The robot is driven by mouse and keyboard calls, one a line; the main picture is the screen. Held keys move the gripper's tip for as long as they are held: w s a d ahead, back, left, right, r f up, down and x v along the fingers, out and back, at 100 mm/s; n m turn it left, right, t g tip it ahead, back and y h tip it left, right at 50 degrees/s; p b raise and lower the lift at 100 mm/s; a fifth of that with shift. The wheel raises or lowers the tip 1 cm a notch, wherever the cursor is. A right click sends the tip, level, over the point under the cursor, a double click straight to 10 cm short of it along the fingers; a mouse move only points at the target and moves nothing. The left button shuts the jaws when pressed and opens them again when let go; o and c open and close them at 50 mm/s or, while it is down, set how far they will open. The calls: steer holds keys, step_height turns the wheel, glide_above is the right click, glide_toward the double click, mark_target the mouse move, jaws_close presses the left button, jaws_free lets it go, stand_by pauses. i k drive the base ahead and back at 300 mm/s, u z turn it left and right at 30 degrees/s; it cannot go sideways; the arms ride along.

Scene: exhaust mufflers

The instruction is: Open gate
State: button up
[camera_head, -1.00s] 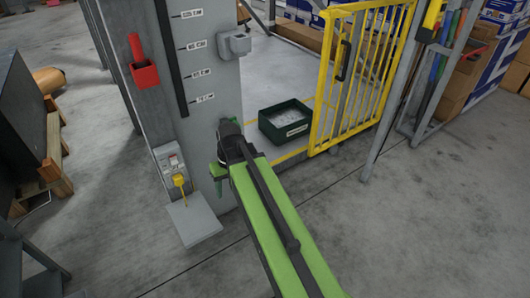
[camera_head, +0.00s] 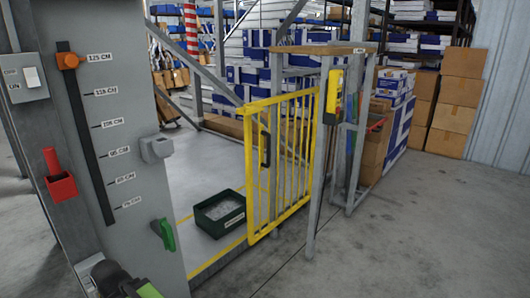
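The yellow barred gate (camera_head: 283,168) stands right of centre, with a black handle (camera_head: 265,148) near its left edge. Its right side is beside a grey post (camera_head: 324,170). A gap lies between the gate's left edge and the grey panel (camera_head: 135,175), which carries a grey box-like fitting (camera_head: 157,148). A green piece (camera_head: 164,234) shows low on the panel. My gripper (camera_head: 100,278) is at the bottom left, in front of the panel and well apart from the gate. Only its dark end shows, and its fingers cannot be made out.
A dark green crate (camera_head: 220,215) sits on the floor in the gap, left of the gate. A yellow floor line (camera_head: 215,260) runs from the panel to the gate. Cardboard boxes (camera_head: 452,105) are stacked at the back right. The front right floor is open.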

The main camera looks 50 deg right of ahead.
mark_target(248, 108)
steer(key=u, duration=0.1)
steer(key=k, duration=1)
steer(key=z, duration=0.6)
steer(key=i, duration=0.95)
